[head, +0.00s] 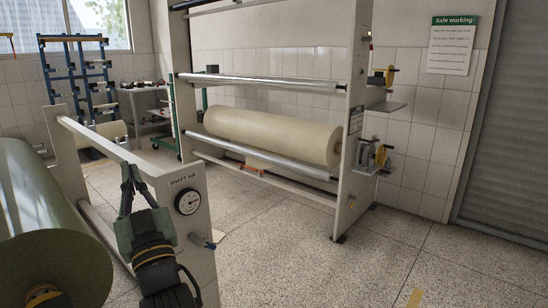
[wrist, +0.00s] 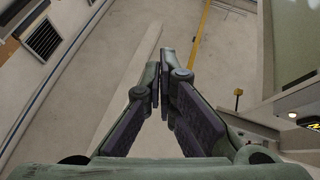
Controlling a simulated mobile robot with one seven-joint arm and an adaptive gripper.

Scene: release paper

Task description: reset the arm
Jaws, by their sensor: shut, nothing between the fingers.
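My gripper (head: 131,172) is at the lower left of the head view, fingers pointing up and their tips close together. It appears in front of the light-coloured frame marked "SHAFT AIR" (head: 185,180). I cannot tell the exact gap between my gripper and the frame.
A green roll (head: 45,215) lies at the left. A round gauge (head: 188,202) and a small knob (head: 208,243) are on the near frame. A cream paper roll (head: 270,135) hangs in the rack behind. Speckled floor (head: 290,250) is clear at lower right.

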